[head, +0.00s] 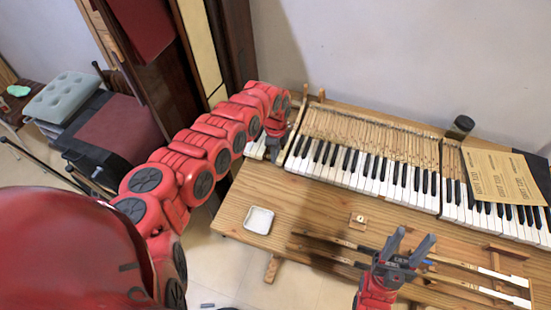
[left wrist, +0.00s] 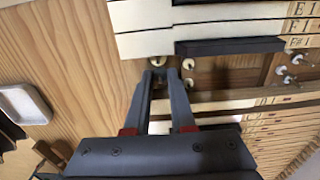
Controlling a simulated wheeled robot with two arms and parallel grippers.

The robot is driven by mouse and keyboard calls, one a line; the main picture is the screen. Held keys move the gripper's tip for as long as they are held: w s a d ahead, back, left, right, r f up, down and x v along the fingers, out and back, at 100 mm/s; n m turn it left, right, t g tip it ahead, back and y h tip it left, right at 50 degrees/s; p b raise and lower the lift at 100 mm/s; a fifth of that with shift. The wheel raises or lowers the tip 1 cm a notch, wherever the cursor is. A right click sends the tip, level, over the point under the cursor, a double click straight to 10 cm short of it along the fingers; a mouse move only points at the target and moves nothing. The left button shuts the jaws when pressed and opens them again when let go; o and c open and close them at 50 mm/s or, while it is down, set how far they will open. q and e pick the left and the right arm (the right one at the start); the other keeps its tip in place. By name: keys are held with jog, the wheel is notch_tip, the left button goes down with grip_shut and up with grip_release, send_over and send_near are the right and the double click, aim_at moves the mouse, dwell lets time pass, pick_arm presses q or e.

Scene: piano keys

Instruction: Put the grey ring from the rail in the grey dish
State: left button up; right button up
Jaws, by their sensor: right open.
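The dish is a pale square tray with a rounded rim (head: 258,220), empty, on the wooden bench left of centre. Its edge also shows in the left wrist view (left wrist: 22,103). My left gripper (head: 279,124) is at the left end of the keyboard. In the left wrist view its fingertips (left wrist: 160,74) are close together over the bare rail, just below a pale round piece (left wrist: 158,62). Something small and greyish shows between the tips; I cannot tell if it is the grey ring or is gripped. My right gripper (head: 405,248) is open and empty above the bench front.
A brown paper sheet (head: 500,176) lies over the right keys, with a dark jar (head: 460,127) behind. The bench is clear around the dish.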

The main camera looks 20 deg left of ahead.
pick_arm(q)
jog(key=shift+r, duration=0.1)
jog(key=shift+r+p, duration=1.2)
jog(key=shift+r, duration=0.25)
jog(key=shift+r+p, duration=2.35)
jog(key=shift+r, duration=0.65)
jog(key=shift+s+f, duration=0.1)
jog(key=shift+f, duration=0.05)
